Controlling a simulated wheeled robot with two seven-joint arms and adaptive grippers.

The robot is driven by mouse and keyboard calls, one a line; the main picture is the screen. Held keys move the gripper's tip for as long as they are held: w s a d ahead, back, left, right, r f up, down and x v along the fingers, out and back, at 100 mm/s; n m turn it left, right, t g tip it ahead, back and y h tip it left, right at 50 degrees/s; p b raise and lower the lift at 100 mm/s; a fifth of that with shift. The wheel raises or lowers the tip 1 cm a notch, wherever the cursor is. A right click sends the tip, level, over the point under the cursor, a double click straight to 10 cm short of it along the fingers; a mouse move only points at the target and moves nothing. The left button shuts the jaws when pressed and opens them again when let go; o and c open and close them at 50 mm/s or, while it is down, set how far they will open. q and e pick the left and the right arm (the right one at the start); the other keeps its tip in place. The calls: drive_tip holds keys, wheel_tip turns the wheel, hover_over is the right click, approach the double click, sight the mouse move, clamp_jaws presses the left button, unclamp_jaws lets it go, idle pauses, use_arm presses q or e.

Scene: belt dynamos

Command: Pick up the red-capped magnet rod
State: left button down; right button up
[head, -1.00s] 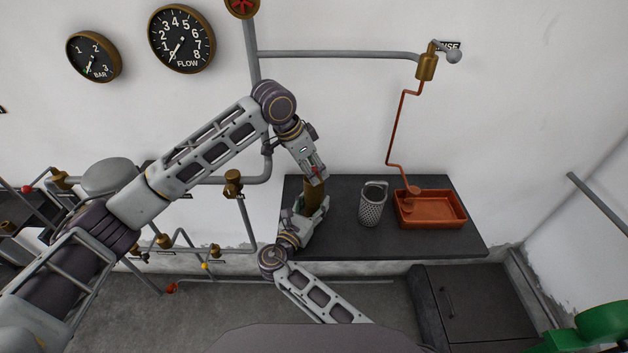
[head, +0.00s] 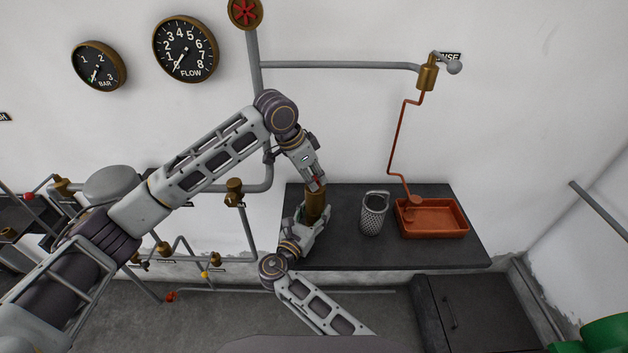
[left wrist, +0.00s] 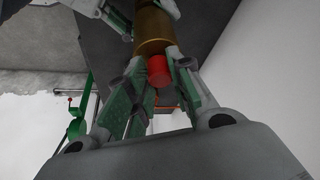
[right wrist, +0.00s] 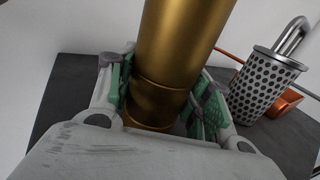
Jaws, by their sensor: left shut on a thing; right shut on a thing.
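The red cap (left wrist: 159,72) of the magnet rod sits between the fingers of my left gripper (head: 316,182), at the top end of a brass cylinder (head: 315,206). The rod below its cap is hidden. My left gripper reaches down from above and is shut on the red-capped rod. The brass cylinder stands roughly upright over the dark bench and fills much of the right wrist view (right wrist: 178,45). My right gripper (head: 314,222) is shut around the cylinder's lower part, below the left gripper.
A perforated metal basket (head: 373,214) with a handle stands on the dark bench (head: 400,255), right of the cylinder. An orange-red tray (head: 462,217) stands farther right under a copper pipe (head: 398,140). Grey pipes run along the wall behind and left of the bench.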

sight(311, 195)
use_arm(q)
wheel_tip(311, 195, up, 18)
use_arm(e)
drive_tip(key=shift+f, duration=0.1)
idle(0.5)
use_arm(q)
drive_tip(key=shift+r, duration=0.15)
idle(0.5)
drive_tip(key=shift+r, duration=2.15)
use_arm(e)
drive_tip(key=o, duration=1.6)
drive_tip(key=shift+r, duration=0.2)
drive_tip(key=shift+r, duration=4.85)
